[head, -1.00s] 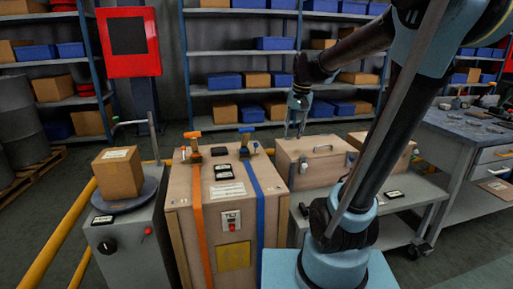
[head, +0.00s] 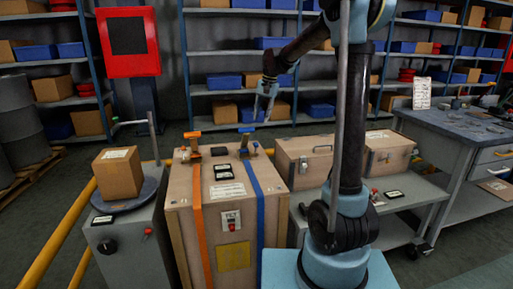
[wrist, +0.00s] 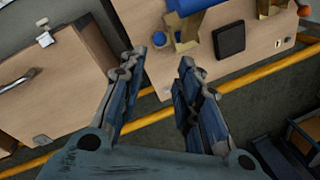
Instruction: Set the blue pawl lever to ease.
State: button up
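The blue pawl lever (head: 247,131) stands at the top of the blue strap (head: 259,190) on the large wooden crate (head: 185,215). Its blue handle (wrist: 190,6) and brass-coloured bracket also show at the top of the wrist view, partly cut off by the frame edge. My gripper (head: 263,112) is above and slightly right of the lever in the head view. In the wrist view my gripper (wrist: 162,62) has its two fingers apart with nothing between them, and the lever lies beyond the fingertips. The lever's setting cannot be read.
A smaller wooden case (head: 305,160) is close on the right. A yellow rail (wrist: 270,72) runs along the floor behind.

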aim_at(256, 144)
jog(key=a+f, duration=0.1)
jog(key=f, duration=0.4)
jog(key=a+f, duration=0.1)
jog(key=f, duration=0.4)
jog(key=w+a+f, duration=0.1)
jog(key=f, duration=0.4)
jog(key=shift+f, duration=0.4)
grip_shut()
